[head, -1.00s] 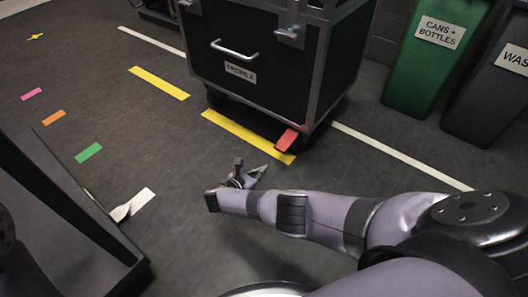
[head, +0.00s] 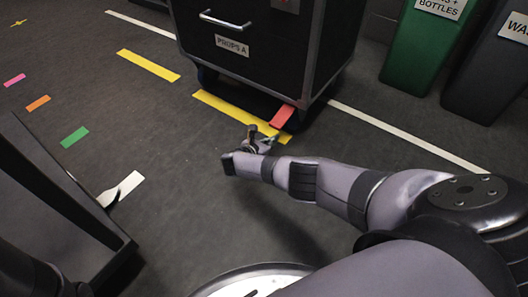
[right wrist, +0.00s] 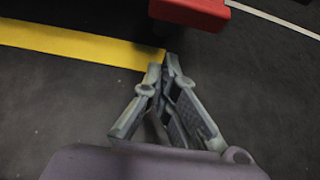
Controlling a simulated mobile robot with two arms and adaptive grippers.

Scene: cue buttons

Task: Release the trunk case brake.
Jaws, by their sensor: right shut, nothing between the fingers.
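The black trunk case (head: 235,55) with metal edges, a handle and a "PROPS A" label stands at the top middle of the head view. A red pedal (head: 282,117) sticks out low at its front right corner; it also shows at the top of the right wrist view (right wrist: 190,12). My right gripper (head: 270,140) is shut and empty, low over the floor just in front of the pedal and apart from it. In the right wrist view its fingertips (right wrist: 168,62) meet below the pedal, by the yellow strip's end. My left gripper is not in view.
A yellow floor strip (head: 225,108) runs along the case front. Green (head: 420,50) and dark grey (head: 490,80) bins stand at the right. A dark frame (head: 70,190) stands at the left. Open floor lies in front of the case.

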